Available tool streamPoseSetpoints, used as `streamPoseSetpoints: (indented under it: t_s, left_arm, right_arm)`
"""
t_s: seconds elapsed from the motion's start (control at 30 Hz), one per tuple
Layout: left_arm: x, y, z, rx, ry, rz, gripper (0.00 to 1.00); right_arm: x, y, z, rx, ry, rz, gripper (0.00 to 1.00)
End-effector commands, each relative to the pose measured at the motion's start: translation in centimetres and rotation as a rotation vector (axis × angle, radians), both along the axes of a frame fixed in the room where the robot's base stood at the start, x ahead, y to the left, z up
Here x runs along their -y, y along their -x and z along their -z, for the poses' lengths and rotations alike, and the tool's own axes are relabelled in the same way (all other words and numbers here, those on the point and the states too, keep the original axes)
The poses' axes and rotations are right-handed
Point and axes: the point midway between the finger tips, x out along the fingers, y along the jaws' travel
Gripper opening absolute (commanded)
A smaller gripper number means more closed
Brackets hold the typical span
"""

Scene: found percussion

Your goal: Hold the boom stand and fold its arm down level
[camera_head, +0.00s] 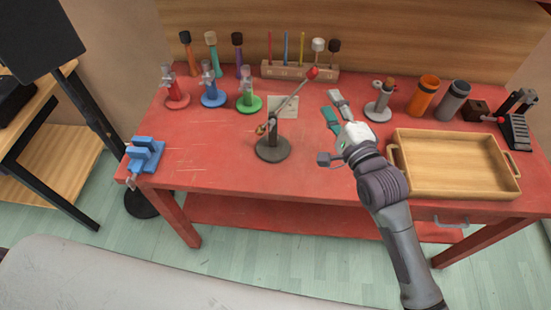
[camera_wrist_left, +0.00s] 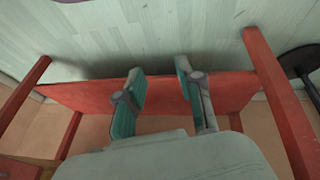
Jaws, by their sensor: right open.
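The boom stand (camera_head: 273,149) stands on the red table in the head view. It has a round dark base and a short upright pole. My left gripper is outside the head view. In the left wrist view, its two teal-padded fingers (camera_wrist_left: 159,72) are apart with nothing between them.
A wooden tray (camera_head: 460,192) lies right of my right gripper. Red, blue and green holders (camera_head: 250,103) stand behind the boom stand, near a mallet rack (camera_head: 300,72). A blue vise (camera_head: 145,155) sits at the left edge. The front middle is clear.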

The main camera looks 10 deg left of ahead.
Motion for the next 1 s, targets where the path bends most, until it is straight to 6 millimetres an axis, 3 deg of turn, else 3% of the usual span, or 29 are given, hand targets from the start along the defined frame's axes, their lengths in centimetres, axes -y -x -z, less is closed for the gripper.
streamPoseSetpoints:
  t_s: [0.03,0.2,0.37,0.5,0.63,0.8,0.9,1.0]
  left_arm:
    - [1.5,-2.7,-1.4,0.062,0.068,-0.085,0.37]
    - [5.2,-10.5,-6.9,0.242,0.324,-0.381,0.37]
    - [7.7,-16.9,-13.6,0.384,0.619,-0.655,0.37]
    - [9.1,-21.6,-20.5,0.482,0.926,-0.891,0.37]
    - [9.4,-24.9,-27.3,0.541,1.255,-1.107,0.37]
    - [8.8,-27.4,-35.2,0.554,1.685,-1.348,0.37]
    - [8.2,-28.0,-38.4,0.537,1.887,-1.445,0.37]
    - [7.7,-28.3,-40.4,0.515,2.022,-1.509,0.37]
  right_arm:
    - [0.0,0.0,0.0,-0.001,0.001,0.001,0.42]
    - [0.0,0.0,0.0,-0.001,0.001,0.001,0.42]
    - [0.0,0.0,0.1,-0.001,0.001,0.001,0.42]
    - [0.0,0.0,0.1,-0.001,0.003,0.001,0.42]
    - [0.0,0.0,0.1,-0.001,0.003,0.001,0.42]
    - [0.0,0.0,0.1,-0.001,0.003,0.001,0.42]
    - [0.0,0.0,0.1,-0.001,0.003,0.001,0.42]
    - [0.0,0.0,0.1,-0.001,0.003,0.001,0.42]
